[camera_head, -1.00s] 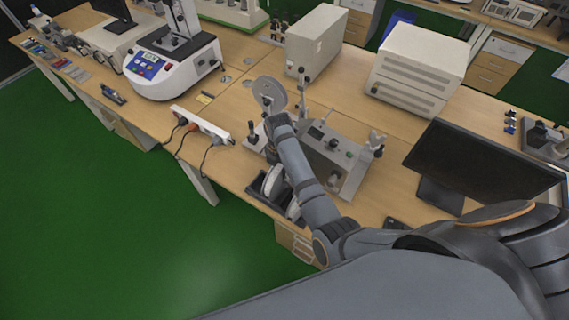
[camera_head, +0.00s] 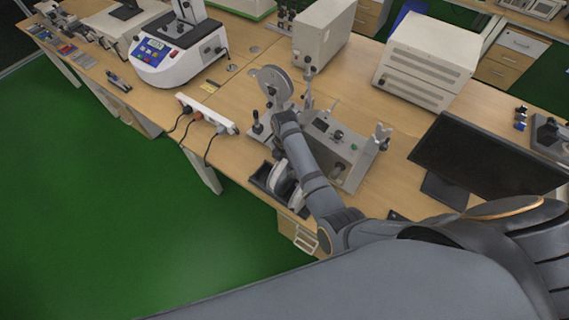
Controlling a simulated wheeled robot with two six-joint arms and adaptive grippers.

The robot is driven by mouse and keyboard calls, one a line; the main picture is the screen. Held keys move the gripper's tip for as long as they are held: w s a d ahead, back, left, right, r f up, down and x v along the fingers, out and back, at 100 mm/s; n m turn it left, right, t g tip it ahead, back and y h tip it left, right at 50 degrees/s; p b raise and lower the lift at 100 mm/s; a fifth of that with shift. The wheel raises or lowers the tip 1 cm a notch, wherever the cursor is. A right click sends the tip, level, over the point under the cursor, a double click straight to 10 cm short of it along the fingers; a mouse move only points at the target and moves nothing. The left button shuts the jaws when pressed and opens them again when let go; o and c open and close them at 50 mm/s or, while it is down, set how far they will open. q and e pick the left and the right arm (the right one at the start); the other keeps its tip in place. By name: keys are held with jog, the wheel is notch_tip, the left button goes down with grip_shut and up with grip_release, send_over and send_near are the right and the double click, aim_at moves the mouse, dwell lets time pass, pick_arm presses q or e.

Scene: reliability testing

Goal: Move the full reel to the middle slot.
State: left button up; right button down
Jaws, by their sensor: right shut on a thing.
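The reel is a grey disc (camera_head: 272,82), upright at the left end of the grey bench machine (camera_head: 338,147). My right gripper (camera_head: 284,117) is just below the disc and is shut on the reel; the fingers are small and partly hidden by my own arm. I cannot tell whether the reel touches the machine. A dark slotted holder (camera_head: 262,176) stands at the table's front edge with pale reels (camera_head: 278,178) in it. My left gripper is not in view.
A white power strip (camera_head: 207,117) with plugs lies left of the holder. A small black lever (camera_head: 257,124) stands near the reel. A beige box (camera_head: 323,36) is behind, and a black monitor (camera_head: 480,160) is right. Bare tabletop (camera_head: 235,95) shows left of the reel.

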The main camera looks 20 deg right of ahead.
jog(key=shift+f, duration=0.3)
jog(key=shift+a+f, duration=0.1)
jog(key=shift+f, duration=0.45)
jog(key=shift+f+b, duration=0.15)
jog(key=shift+b, duration=0.2)
jog(key=shift+f, duration=0.75)
jog(key=shift+f, duration=0.25)
